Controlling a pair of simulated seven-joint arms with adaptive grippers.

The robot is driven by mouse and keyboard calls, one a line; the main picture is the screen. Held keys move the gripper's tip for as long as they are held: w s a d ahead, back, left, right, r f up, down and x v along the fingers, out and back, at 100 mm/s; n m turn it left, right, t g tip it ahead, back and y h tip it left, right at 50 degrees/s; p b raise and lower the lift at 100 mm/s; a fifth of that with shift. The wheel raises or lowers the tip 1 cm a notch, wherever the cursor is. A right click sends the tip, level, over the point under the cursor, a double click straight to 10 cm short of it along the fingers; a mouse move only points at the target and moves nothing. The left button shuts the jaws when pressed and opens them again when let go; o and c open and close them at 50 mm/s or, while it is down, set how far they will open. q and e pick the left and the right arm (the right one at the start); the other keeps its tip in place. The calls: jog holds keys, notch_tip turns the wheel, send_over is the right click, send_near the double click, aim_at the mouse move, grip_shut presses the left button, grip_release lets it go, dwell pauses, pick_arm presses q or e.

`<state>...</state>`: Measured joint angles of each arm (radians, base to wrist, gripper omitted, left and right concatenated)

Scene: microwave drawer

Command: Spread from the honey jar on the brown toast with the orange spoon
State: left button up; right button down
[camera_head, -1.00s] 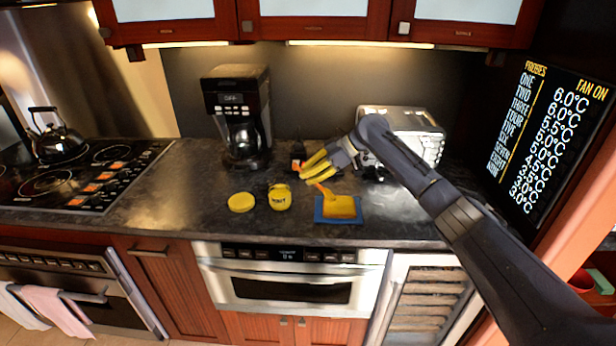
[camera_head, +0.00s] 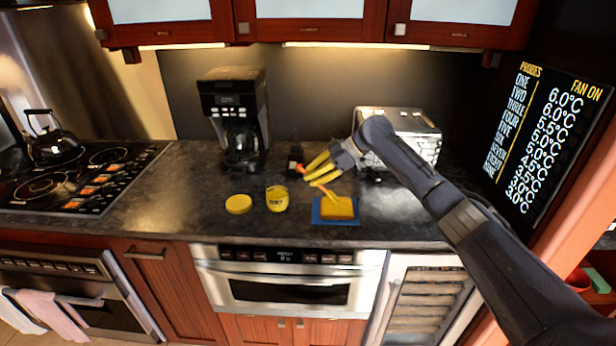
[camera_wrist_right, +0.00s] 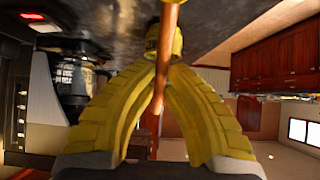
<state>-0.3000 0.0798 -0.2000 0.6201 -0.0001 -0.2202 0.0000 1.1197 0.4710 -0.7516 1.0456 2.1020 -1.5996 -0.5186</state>
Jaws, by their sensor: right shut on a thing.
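My right gripper (camera_head: 313,172) is above the counter, behind the toast, with its yellow fingers shut on the orange spoon (camera_head: 307,167). The spoon slants down; its lower end is over the toast's back edge, and I cannot tell if it touches. In the wrist view the spoon (camera_wrist_right: 166,60) passes between the fingertips. The toast (camera_head: 336,208) lies on a blue board (camera_head: 350,221); its top looks yellow-orange, not brown. The honey jar (camera_head: 277,201) stands upright and open left of the board. Its yellow lid (camera_head: 238,204) lies to the left. My left gripper is out of view.
A coffee maker (camera_head: 234,110) stands behind the jar, and a toaster (camera_head: 410,135) stands behind my right arm. A small dark object (camera_head: 295,155) is behind the gripper. The stove with a kettle (camera_head: 52,140) is at left. Counter left of the lid is clear.

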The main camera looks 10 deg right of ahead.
aim_at(322, 186)
jog(key=shift+s+d+f, duration=0.1)
jog(key=shift+d, duration=0.3)
jog(key=shift+d, duration=0.2)
jog(key=shift+s+d, duration=0.2)
jog(key=shift+d, duration=0.4)
jog(key=shift+s+d, duration=0.2)
jog(key=shift+d, duration=0.4)
jog(key=shift+a, duration=0.2)
jog(key=shift+w+a, duration=0.2)
jog(key=shift+a, duration=0.45)
jog(key=shift+w+a, duration=0.15)
jog(key=shift+a, duration=0.45)
jog(key=shift+a, duration=0.2)
jog(key=shift+w+a, duration=0.2)
jog(key=shift+a, duration=0.4)
jog(key=shift+w+a, duration=0.15)
jog(key=shift+a, duration=0.45)
jog(key=shift+d, duration=0.2)
